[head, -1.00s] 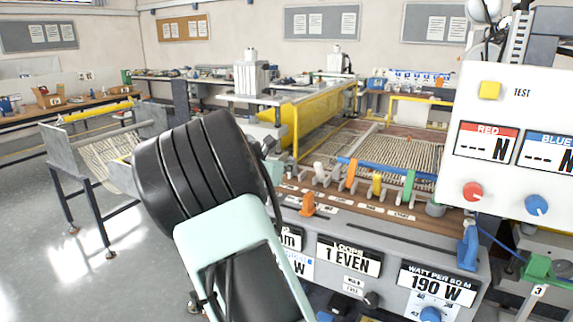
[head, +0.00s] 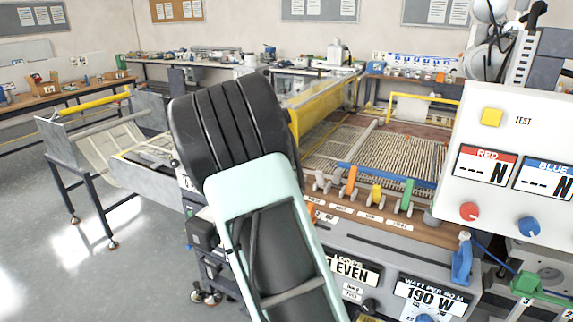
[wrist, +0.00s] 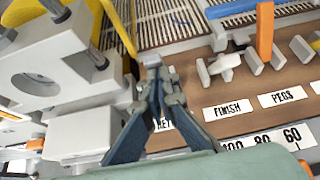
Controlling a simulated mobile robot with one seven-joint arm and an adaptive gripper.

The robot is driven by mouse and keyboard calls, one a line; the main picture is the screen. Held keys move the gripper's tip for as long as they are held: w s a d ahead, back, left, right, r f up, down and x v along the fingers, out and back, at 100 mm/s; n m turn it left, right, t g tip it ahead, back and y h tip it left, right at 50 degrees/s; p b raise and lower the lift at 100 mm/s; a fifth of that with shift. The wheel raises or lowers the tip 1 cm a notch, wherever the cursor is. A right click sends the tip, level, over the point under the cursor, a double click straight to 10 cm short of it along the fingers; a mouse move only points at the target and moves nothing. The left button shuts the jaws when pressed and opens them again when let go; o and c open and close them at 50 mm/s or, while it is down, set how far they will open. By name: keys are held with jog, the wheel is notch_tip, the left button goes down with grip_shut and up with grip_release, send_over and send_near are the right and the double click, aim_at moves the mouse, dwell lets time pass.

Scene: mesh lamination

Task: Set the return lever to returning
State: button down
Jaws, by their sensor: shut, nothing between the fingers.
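My gripper (wrist: 153,75) is shut and empty in the wrist view, its two fingers converging over the wooden control strip (wrist: 195,95). A label reading "RET" (wrist: 164,124) is partly covered by the right finger. A small grey block (wrist: 151,60) shows right at the fingertips; I cannot tell whether it is the return lever's end or whether the fingers touch it. The lever's position cannot be read. In the head view my arm hides the gripper and this part of the strip.
Labels FINISH (wrist: 228,109) and PEGS (wrist: 282,98) lie to the right, with grey pegs (wrist: 225,65) and an upright orange bar (wrist: 265,32) beyond. Bulky grey machine parts (wrist: 50,75) crowd the left. A white meter panel (head: 520,120) stands at right in the head view.

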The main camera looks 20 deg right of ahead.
jog(key=shift+w+d+r+p, duration=0.4)
jog(key=shift+d+r+p, duration=0.15)
jog(key=shift+p, duration=0.35)
jog(key=shift+w+d+r+p, duration=0.3)
jog(key=shift+w+d+p, duration=0.15)
jog(key=shift+w+d, duration=0.25)
jog(key=shift+w+d+p, duration=0.25)
jog(key=shift+w+d, duration=0.2)
jog(key=shift+d, duration=0.2)
jog(key=shift+w+d+p, duration=0.25)
jog(key=shift+w+d, duration=0.2)
jog(key=shift+d, duration=0.15)
